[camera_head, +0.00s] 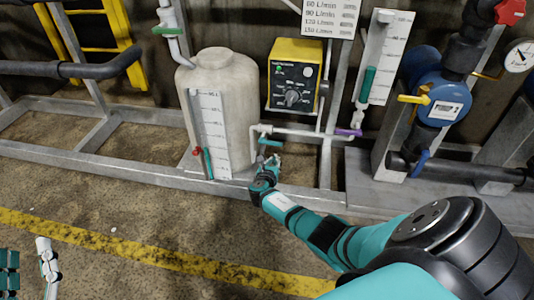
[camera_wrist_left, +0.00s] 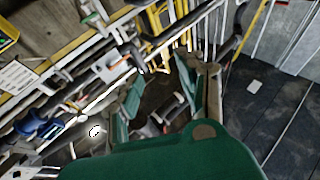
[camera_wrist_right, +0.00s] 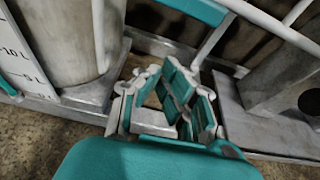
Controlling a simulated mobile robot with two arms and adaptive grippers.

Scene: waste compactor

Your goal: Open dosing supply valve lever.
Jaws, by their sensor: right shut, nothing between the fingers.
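A teal lever (camera_head: 270,142) sits on the thin white pipe right of the tank, below the yellow control box. It also shows at the top of the right wrist view (camera_wrist_right: 200,8). No label shows that it is the dosing supply valve lever. My right gripper (camera_head: 270,163) is just below this lever, and is shut and empty. In the right wrist view its fingers (camera_wrist_right: 178,85) are below the lever, apart from it. My left gripper (camera_wrist_left: 163,95) has its fingers spread and empty, away from the pipework; part of it shows at the bottom left of the head view.
A beige tank (camera_head: 225,80) with a white scale stands left of the lever. A purple lever (camera_head: 348,132) and a blue meter (camera_head: 443,98) are to the right. A steel frame rail (camera_head: 110,165) runs along the floor.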

